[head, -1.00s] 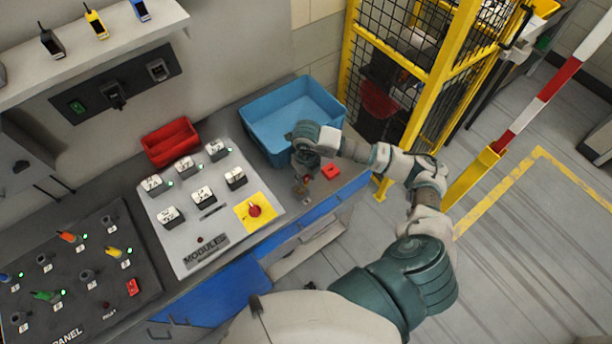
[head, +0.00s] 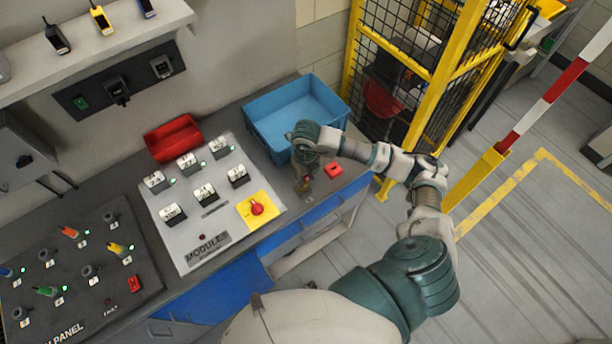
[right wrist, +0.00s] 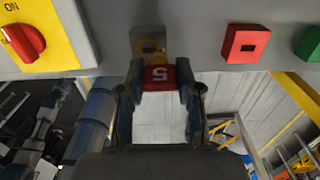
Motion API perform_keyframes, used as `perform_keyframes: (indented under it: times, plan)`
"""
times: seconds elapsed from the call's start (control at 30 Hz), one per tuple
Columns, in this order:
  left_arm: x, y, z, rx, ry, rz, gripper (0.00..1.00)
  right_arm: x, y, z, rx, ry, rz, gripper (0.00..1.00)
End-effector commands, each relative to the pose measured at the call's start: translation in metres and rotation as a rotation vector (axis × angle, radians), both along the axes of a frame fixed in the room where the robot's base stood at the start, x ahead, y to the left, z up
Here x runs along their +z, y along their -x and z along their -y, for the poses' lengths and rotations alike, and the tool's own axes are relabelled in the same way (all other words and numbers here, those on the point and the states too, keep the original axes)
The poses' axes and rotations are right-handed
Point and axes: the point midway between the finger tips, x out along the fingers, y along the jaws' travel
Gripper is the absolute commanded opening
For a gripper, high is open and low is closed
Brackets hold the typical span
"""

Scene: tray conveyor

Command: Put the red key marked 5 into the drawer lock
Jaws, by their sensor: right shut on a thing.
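The red key marked 5 (right wrist: 159,77) is held upside down in the right wrist view, its red head between the fingertips of my right gripper (right wrist: 158,84). My right gripper (head: 305,184) is shut on the key, low at the counter's front edge in the head view. A grey metal plate with a yellow part (right wrist: 150,44), seemingly the drawer lock, lies just beyond the key. The key's shaft is hidden, so I cannot tell whether it touches or enters the lock. My left gripper is not in view.
A blue bin (head: 262,131) stands behind the gripper. The module panel (head: 188,252) with its red knob (head: 257,209) is to the left. A yellow cage frame (head: 428,110) stands right.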

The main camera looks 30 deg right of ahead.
Motion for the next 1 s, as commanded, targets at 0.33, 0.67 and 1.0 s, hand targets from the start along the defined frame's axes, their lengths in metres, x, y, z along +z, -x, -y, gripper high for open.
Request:
perform_keyframes:
  times: [0.33, 0.67, 1.0]
  plan:
    - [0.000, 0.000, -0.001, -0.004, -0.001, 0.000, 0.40, 0.001, 0.000, -0.003, 0.001, 0.002, 0.001, 0.00]
    - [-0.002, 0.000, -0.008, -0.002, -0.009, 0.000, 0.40, 0.000, 0.000, -0.006, 0.003, 0.005, 0.002, 0.00]
    - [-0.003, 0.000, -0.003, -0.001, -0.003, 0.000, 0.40, 0.000, 0.000, -0.007, 0.003, 0.006, 0.002, 0.00]
